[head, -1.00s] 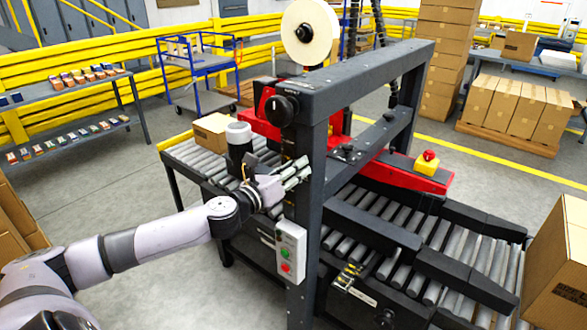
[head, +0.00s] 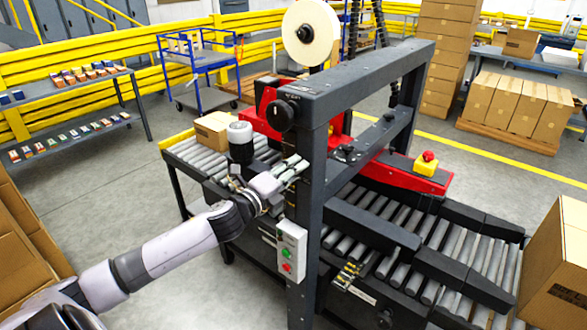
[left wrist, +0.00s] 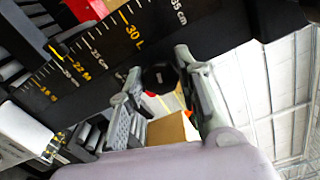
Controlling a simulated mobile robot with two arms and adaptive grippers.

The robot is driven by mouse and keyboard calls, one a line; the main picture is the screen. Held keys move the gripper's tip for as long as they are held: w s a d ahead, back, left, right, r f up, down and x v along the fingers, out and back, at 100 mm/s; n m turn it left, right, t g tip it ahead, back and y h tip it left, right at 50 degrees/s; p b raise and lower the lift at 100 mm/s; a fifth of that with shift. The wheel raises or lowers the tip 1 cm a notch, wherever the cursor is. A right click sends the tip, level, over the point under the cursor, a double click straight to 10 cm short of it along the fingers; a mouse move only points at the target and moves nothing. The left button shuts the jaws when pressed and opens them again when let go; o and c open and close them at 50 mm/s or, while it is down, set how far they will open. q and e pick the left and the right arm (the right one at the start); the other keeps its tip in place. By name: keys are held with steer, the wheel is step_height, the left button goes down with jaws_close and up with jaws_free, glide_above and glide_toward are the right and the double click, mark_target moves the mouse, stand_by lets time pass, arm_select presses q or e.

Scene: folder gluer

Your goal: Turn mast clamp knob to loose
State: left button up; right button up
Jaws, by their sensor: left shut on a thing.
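The mast clamp knob (left wrist: 159,80) is a dark, faceted knob beside the scale-marked mast (left wrist: 90,62) in the left wrist view. My left gripper (left wrist: 157,70) has a finger on each side of the knob and is shut on it. In the head view my left gripper (head: 296,168) reaches the side of the dark upright of the machine frame (head: 312,200). The knob is hidden there behind the fingers and the post. Its pointer or loose mark cannot be made out. My right gripper is not in view.
A larger black knob (head: 279,114) sits higher on the frame. A control box (head: 291,250) with green and red buttons hangs just below my gripper. A grey-topped cylinder (head: 240,142) stands close behind my wrist. A roller conveyor (head: 188,158) carries a carton (head: 213,130).

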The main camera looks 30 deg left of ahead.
arm_select(q)
steer(key=shift+n+p, duration=0.55)
steer(key=shift+n, duration=1.05)
steer(key=shift+f, duration=0.1)
steer(key=o, duration=1.1)
steer(key=s, duration=0.8)
steer(key=s+a, duration=0.1)
steer(key=s, duration=0.3)
